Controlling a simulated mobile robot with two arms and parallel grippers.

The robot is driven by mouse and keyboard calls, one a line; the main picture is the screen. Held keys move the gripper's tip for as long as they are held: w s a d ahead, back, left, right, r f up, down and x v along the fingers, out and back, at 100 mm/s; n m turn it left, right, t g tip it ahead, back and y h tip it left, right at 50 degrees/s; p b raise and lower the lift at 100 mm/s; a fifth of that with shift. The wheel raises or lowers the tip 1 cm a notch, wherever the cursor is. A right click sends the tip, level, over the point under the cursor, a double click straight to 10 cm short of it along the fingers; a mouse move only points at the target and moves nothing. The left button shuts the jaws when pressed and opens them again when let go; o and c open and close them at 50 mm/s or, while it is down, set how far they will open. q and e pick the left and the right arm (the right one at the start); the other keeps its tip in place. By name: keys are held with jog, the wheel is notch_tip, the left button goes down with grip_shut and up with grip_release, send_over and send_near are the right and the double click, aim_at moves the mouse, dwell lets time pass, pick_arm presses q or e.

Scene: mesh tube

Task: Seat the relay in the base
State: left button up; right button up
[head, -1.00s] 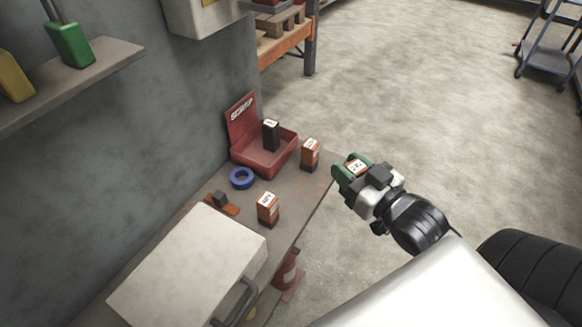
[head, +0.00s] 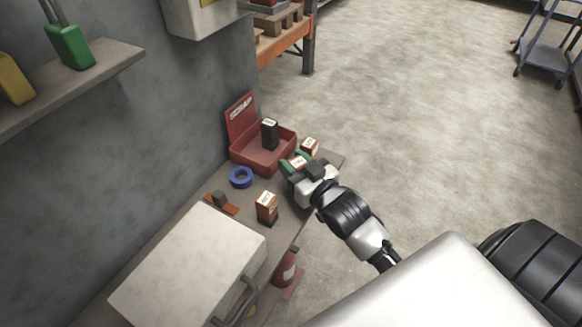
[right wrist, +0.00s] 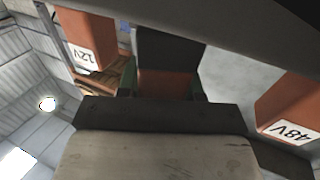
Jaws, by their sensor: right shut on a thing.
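My right gripper (head: 296,163), with green fingers, is shut on an orange relay with a pale label (head: 299,161). It holds the relay near the bench's far right edge, close to the red bin. In the right wrist view the held relay (right wrist: 166,80) shows orange and black between the fingers; its marking is hidden there. An orange plate with a dark block (head: 221,201), which looks like the base, lies left on the bench, apart from the gripper. Two other orange relays stand at the far edge (head: 310,146) and nearer (head: 267,206). My left gripper is out of view.
A red scrap bin (head: 246,158) holds an upright black relay (head: 269,134). A blue tape ring (head: 241,177) lies before it. A pale case (head: 188,265) fills the near bench. The wrist view shows relays marked 12V (right wrist: 88,35) and 48V (right wrist: 290,112).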

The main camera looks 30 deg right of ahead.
jog(key=shift+w+a+f, duration=0.2)
jog(key=shift+w+f, duration=0.15)
jog(key=shift+f, duration=0.4)
jog(key=shift+f, duration=0.15)
jog(key=o, duration=0.9)
jog(key=shift+o, duration=0.2)
